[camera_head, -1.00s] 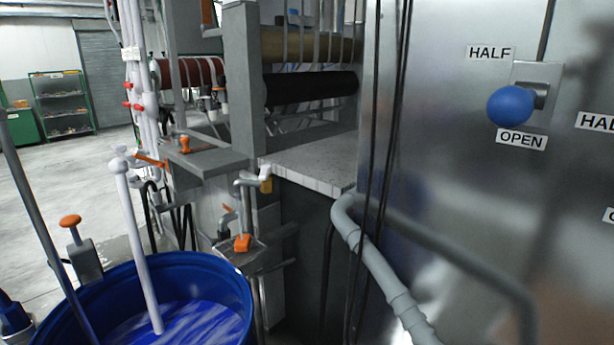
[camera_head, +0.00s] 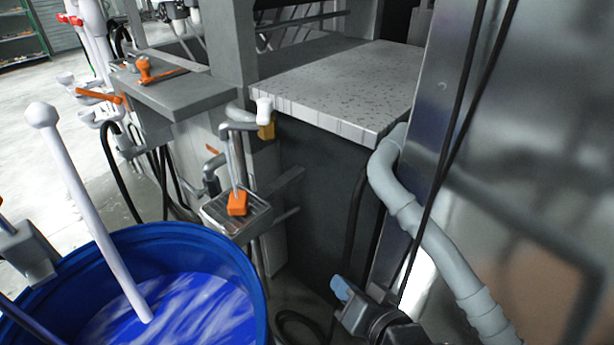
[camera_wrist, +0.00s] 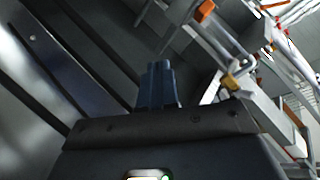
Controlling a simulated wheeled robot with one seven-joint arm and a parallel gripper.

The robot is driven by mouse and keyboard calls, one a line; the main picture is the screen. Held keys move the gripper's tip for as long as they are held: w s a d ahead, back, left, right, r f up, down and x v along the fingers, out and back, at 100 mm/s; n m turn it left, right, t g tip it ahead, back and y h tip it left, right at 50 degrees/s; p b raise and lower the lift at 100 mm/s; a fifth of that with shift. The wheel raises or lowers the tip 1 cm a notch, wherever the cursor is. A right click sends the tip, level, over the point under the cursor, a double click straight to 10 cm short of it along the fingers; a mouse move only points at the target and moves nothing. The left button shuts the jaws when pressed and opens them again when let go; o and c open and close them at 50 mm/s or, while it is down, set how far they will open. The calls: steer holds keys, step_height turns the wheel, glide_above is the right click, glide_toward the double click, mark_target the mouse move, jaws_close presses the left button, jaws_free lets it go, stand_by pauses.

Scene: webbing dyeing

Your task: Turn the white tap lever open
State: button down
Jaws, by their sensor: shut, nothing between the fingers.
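The white tap lever (camera_head: 264,108) stands at the top of a grey pipe, beside the near-left corner of the speckled slab. A small yellow-brown part (camera_head: 266,130) sits just below it.
A blue barrel (camera_head: 252,290) of blue liquid, with a white stick (camera_head: 85,195) in it, stands at the lower left. An orange handle (camera_head: 237,203) sits on a metal box below the tap. A thick grey pipe (camera_head: 425,230) and dark cables flank my arm on the right.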

steer(key=w+a+r+n+g+y, duration=0.1)
steer(key=w+a+r, duration=0.1)
steer(key=w, duration=0.3)
steer(key=w+a+r+g+y, duration=0.1)
steer(key=w+a+r, duration=0.2)
steer(key=w, duration=0.1)
steer(key=n+g+h+b, duration=0.2)
steer(key=n+g+b, duration=0.1)
steer(key=n+g, duration=0.15)
glide_toward(264, 112)
steer(key=d+r, duration=0.1)
steer(key=d, duration=0.3)
steer(key=x, duration=1)
steer(key=shift+r+g, duration=0.15)
steer(key=shift+g, duration=0.2)
steer(key=shift+a, duration=0.15)
steer(key=shift+s+a+m+p, duration=0.1)
steer(key=shift+a+m+p, duration=0.05)
steer(key=shift+m+p, duration=0.4)
